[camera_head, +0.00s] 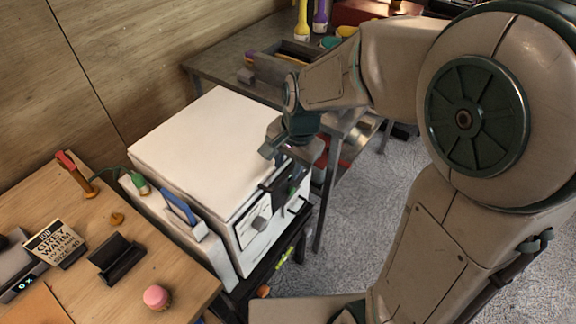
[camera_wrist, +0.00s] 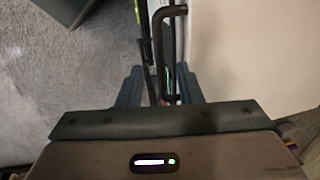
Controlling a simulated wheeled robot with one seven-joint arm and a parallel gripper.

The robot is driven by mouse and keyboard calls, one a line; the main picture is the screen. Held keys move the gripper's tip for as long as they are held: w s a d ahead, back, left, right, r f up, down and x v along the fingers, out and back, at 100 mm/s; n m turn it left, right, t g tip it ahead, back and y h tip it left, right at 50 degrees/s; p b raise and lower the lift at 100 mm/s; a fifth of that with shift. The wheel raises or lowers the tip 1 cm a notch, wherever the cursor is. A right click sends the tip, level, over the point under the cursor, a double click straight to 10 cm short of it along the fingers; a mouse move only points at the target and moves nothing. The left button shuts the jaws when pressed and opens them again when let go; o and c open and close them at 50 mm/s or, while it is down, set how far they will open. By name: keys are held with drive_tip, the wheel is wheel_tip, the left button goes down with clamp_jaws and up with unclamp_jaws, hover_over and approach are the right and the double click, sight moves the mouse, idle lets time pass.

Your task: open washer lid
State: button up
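The washer (camera_head: 200,145) is a white box with a flat white lid (camera_head: 205,135) on top, lying closed. Its front carries dark handle parts (camera_head: 297,205) and a small panel. My gripper (camera_head: 287,157) is at the upper front edge of the washer, on its right side, pointing down. In the wrist view, the two blue-grey fingers (camera_wrist: 160,88) stand apart. A dark bent handle bar (camera_wrist: 170,50) runs down into the gap between them, beside the washer's pale surface (camera_wrist: 250,50). Whether a finger touches the bar cannot be told.
A wooden table (camera_head: 125,285) at left holds a sign (camera_head: 55,243), a black holder (camera_head: 117,260) and a pink ball (camera_head: 157,297). A metal bench (camera_head: 225,60) with trays and bottles stands behind. Grey floor (camera_head: 365,195) lies open to the right of the washer.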

drive_tip(key=shift+w+a+f, duration=0.1)
drive_tip(key=shift+f, duration=0.5)
drive_tip(key=shift+w+a+f, duration=0.1)
drive_tip(key=shift+f, duration=0.45)
